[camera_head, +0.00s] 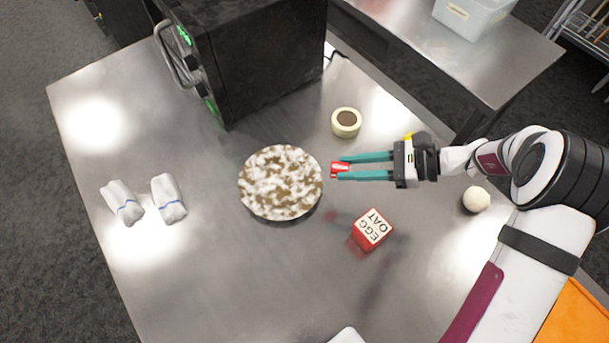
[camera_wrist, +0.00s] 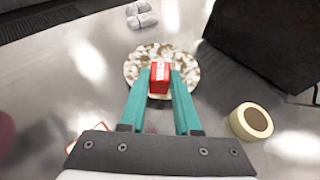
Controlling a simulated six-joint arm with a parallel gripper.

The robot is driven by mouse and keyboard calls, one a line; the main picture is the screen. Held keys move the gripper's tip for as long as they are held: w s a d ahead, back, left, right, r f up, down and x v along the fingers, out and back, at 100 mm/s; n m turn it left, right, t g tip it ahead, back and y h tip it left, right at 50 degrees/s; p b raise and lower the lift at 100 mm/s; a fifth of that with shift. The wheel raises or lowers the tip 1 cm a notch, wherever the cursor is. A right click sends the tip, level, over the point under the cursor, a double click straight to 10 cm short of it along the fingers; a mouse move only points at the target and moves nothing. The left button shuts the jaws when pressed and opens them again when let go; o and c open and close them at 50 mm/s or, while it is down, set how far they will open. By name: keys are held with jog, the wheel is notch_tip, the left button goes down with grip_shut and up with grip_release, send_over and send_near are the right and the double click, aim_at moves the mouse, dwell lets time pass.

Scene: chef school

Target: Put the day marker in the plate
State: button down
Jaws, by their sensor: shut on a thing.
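The day marker (camera_head: 340,168) is a small red block with a white marking. It also shows between the fingertips in the wrist view (camera_wrist: 160,73). My gripper (camera_head: 338,168) has teal fingers and is shut on it, held above the table just right of the plate. The plate (camera_head: 281,182) is round with a mottled brown and white surface. In the wrist view the plate (camera_wrist: 133,70) lies beyond and below the fingertips, partly hidden by the fingers and the marker. The part of the plate that shows is bare.
A red cube lettered EGG and OAT (camera_head: 371,230) stands right of the plate. A tape roll (camera_head: 346,122), a white ball (camera_head: 477,199) and two folded white cloths (camera_head: 168,198) rest on the steel table (camera_head: 230,290). A large black box-shaped appliance (camera_head: 260,60) stands behind the plate.

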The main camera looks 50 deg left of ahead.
send_over(292, 185)
jog(key=f, duration=0.6)
jog(key=shift+d+f, duration=0.2)
jog(key=shift+f, duration=0.1)
jog(key=shift+s+a+f, duration=0.1)
jog(key=shift+a+f, duration=0.05)
jog(key=shift+f, duration=0.95)
jog(key=shift+s+a+f, duration=0.1)
jog(key=shift+f, duration=1)
jog(key=shift+f, duration=0.1)
jog(key=c, duration=0.6)
grip_release()
jog(key=shift+w, duration=0.1)
